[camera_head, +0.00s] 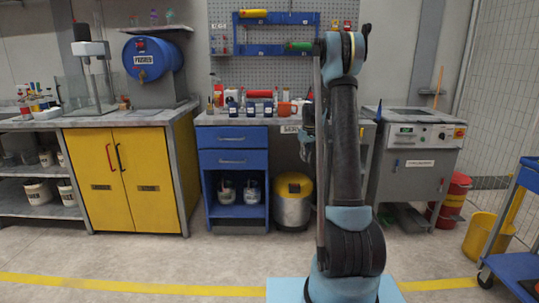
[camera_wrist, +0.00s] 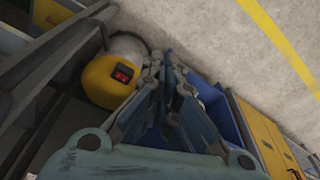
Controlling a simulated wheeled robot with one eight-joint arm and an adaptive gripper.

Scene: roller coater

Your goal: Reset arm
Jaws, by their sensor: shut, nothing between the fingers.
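My arm (camera_head: 346,140) stands folded upright, right of centre in the head view. My gripper (camera_head: 307,145) hangs at its left side in front of the workbench, small and partly hidden there. In the wrist view my gripper (camera_wrist: 167,62) points away from the camera with its fingers close together. It is shut and nothing shows between the fingertips. No object touches it that I can see.
A blue-drawer bench (camera_head: 233,160) with jars and bottles stands behind my arm. A yellow-lidded bin (camera_head: 293,205) is beside it. A yellow cabinet (camera_head: 135,180) is at left, a grey machine (camera_head: 412,165) at right. A blue cart (camera_head: 520,265) edges in at far right. Floor in front is clear.

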